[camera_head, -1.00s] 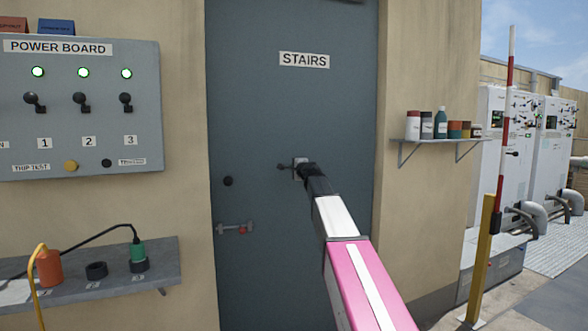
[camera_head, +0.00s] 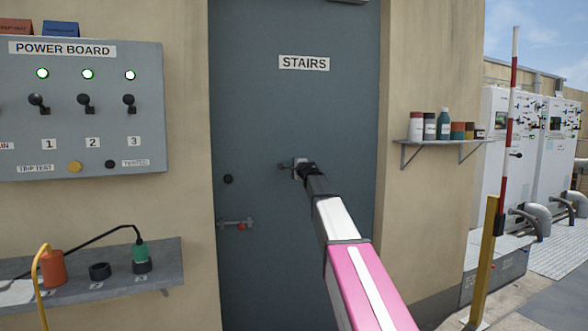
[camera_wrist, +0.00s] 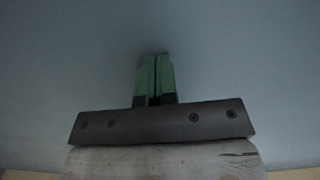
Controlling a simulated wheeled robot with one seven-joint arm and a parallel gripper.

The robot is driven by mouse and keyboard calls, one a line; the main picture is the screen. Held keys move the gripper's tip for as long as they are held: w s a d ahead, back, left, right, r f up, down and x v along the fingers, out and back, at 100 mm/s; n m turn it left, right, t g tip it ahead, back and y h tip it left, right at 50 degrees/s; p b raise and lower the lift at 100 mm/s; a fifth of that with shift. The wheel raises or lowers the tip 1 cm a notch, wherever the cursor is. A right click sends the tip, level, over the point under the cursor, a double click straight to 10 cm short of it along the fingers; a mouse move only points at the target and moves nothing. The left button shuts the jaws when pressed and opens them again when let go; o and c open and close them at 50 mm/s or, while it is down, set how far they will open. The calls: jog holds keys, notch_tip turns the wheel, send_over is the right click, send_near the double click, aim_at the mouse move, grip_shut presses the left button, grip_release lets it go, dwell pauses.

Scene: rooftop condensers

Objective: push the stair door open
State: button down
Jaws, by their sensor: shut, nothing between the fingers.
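The grey-blue stair door (camera_head: 270,120) with its STAIRS sign fills the middle of the head view. It looks closed or nearly so; I cannot tell a small gap. A small bolt with a red part (camera_head: 238,225) sits lower, at the door's left edge. In the wrist view my gripper (camera_wrist: 155,62) has its green fingers together and empty, pointing at the plain door surface (camera_wrist: 70,60). The fingertips are at or very near the door; contact cannot be told.
A power board (camera_head: 85,105) with switches hangs on the wall at left, above a shelf (camera_head: 110,287) with plugs. A small shelf of bottles (camera_head: 430,142) juts out right of the door. A yellow post (camera_head: 483,265) and white condenser cabinets (camera_head: 510,150) stand further right.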

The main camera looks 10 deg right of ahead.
jog(key=shift+d+x, duration=0.2)
jog(key=shift+x, duration=0.8)
jog(key=shift+d+x, duration=0.2)
jog(key=shift+x, duration=0.85)
jog(key=shift+w, duration=0.1)
jog(key=w, duration=0.4)
jog(key=shift+w+d, duration=0.15)
jog(key=shift+w, duration=1.85)
